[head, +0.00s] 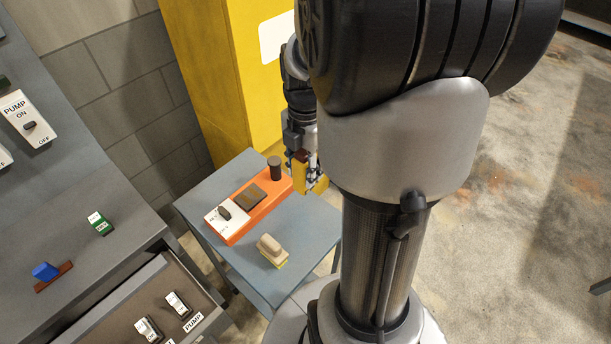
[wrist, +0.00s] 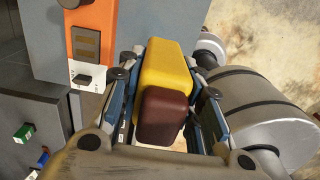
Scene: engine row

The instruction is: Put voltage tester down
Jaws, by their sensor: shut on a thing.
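The voltage tester, a yellow block with a dark red-brown end (wrist: 165,70), fills the middle of the wrist view. My gripper (wrist: 160,85) is shut on it, one finger along each side. In the head view the yellow tester (head: 303,180) shows in my gripper (head: 310,178) at the right edge of the small grey-blue table (head: 300,243). It looks close to the orange panel's far end. Whether it touches the table cannot be told, and my arm hides part of the gripper.
On the table lie an orange panel (head: 262,207) with a black knob, a brown inset and a white switch plate, and a beige-topped yellow block (head: 271,250). A yellow cabinet (head: 215,70) stands behind. A grey console (head: 95,190) stands left. The table's front right looks clear.

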